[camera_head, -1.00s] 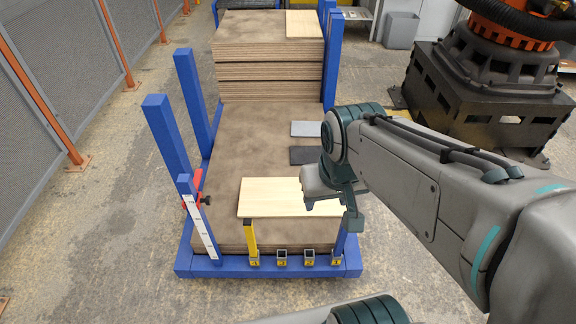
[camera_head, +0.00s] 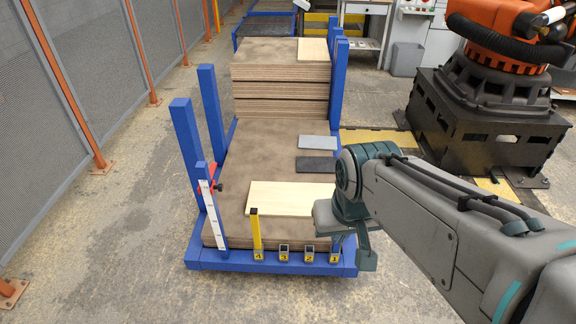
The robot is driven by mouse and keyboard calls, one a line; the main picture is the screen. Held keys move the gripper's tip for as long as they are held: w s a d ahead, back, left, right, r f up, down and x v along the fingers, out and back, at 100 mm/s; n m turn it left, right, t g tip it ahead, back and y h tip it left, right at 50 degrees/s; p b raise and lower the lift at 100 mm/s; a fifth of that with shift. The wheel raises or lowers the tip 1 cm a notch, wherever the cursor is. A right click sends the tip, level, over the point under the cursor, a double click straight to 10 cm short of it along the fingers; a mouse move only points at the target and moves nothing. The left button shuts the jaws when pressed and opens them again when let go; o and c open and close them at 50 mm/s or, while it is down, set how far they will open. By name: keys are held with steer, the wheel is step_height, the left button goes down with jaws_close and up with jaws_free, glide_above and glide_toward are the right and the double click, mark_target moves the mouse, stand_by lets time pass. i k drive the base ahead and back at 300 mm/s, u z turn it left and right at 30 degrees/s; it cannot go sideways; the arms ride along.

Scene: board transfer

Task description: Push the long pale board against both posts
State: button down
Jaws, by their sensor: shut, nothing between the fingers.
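The long pale board (camera_head: 278,198) lies flat across the front part of the brown stack, its right end partly hidden by my gripper. A yellow post (camera_head: 256,232) stands at the front edge, its top close to the board's front left corner; I cannot tell whether they touch. Tall blue posts (camera_head: 186,135) (camera_head: 211,108) stand along the left side, with a clear gap between them and the board. My gripper (camera_head: 352,250) is at the board's front right, pointing down. Its fingers are shut and hold nothing. Contact with the board cannot be told.
A light grey plate (camera_head: 318,142) and a dark grey plate (camera_head: 315,165) lie behind the board. A taller stack (camera_head: 280,75) stands at the back. A red clamp (camera_head: 208,187) and white scale (camera_head: 211,217) are at left. An orange robot on a black base (camera_head: 490,125) stands right.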

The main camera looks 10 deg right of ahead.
mark_target(283, 199)
steer(key=u, duration=0.2)
steer(key=i, duration=1.45)
steer(key=z, duration=0.55)
